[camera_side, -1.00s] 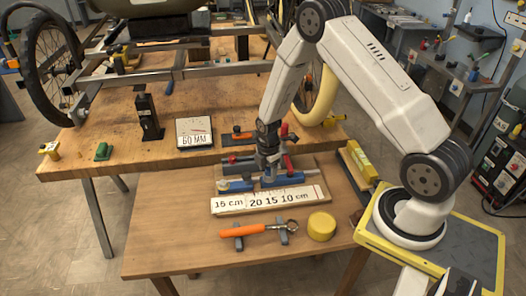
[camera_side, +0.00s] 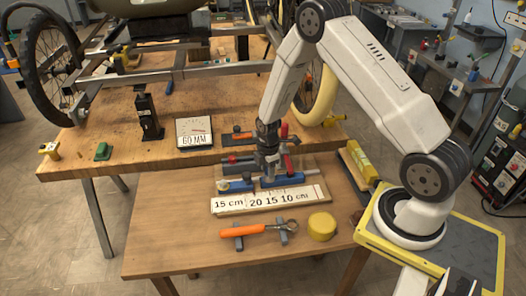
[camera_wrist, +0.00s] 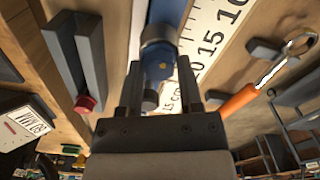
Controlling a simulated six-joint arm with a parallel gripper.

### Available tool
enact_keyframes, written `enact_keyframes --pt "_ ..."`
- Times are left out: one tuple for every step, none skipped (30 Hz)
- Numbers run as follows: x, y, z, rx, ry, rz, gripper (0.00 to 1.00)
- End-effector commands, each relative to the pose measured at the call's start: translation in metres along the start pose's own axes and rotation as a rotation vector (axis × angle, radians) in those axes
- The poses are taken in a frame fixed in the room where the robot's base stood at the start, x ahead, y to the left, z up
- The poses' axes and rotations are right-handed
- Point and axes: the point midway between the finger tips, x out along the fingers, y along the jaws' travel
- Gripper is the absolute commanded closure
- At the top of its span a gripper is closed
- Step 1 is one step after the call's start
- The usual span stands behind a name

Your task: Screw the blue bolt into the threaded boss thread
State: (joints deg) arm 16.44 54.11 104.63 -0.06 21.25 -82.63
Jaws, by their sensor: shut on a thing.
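My gripper (camera_side: 268,172) points down over the board of bars and clamps at the middle of the front table in the side view. In the wrist view my gripper (camera_wrist: 160,72) has its two dark fingers on either side of a round blue piece, which I take to be the blue bolt (camera_wrist: 159,62). A grey collar (camera_wrist: 157,35) and a blue bar (camera_wrist: 168,12) lie just beyond it. In the side view the fingers and clamps hide the bolt. I cannot make out the threaded boss or whether the bolt is in it.
A white ruler strip (camera_side: 270,200) lies along the board's front. An orange-handled tool (camera_side: 250,230) on grey rests and a yellow round piece (camera_side: 321,227) lie in front. Red-ended clamps (camera_side: 285,132) stand close to the gripper. The table's front left is clear.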

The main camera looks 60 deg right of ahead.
Motion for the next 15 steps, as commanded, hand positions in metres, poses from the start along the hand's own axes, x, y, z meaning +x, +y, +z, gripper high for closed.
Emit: enact_keyframes --pt "0.0000 0.0001 0.0000 0.007 0.000 0.000 0.88" --pt "0.0000 0.0001 0.0000 0.015 0.000 0.000 0.88" --pt "0.0001 0.0002 0.0000 0.029 0.000 0.000 0.88" --pt "0.0001 0.0004 0.0000 0.043 0.000 0.000 0.88" --pt "0.0001 0.0004 0.0001 0.057 0.000 0.000 0.88" --pt "0.0001 0.0006 0.0001 0.079 0.000 0.000 0.88" --pt "0.0001 0.0007 0.0001 0.094 0.000 0.000 0.88" --pt "0.0002 0.0007 0.0001 0.109 0.000 0.000 0.88" --pt "0.0002 0.0008 0.0001 0.125 0.000 0.000 0.88" --pt "0.0002 0.0009 0.0001 0.136 0.000 0.000 0.88" --pt "0.0002 0.0009 0.0001 0.142 0.000 0.000 0.88" --pt "0.0002 0.0009 0.0001 0.147 0.000 0.000 0.88" --pt "0.0002 0.0009 0.0001 0.148 0.000 0.000 0.88" --pt "0.0002 0.0009 0.0001 0.149 0.000 0.000 0.88" --pt "0.0002 0.0009 0.0001 0.148 0.000 0.000 0.88"
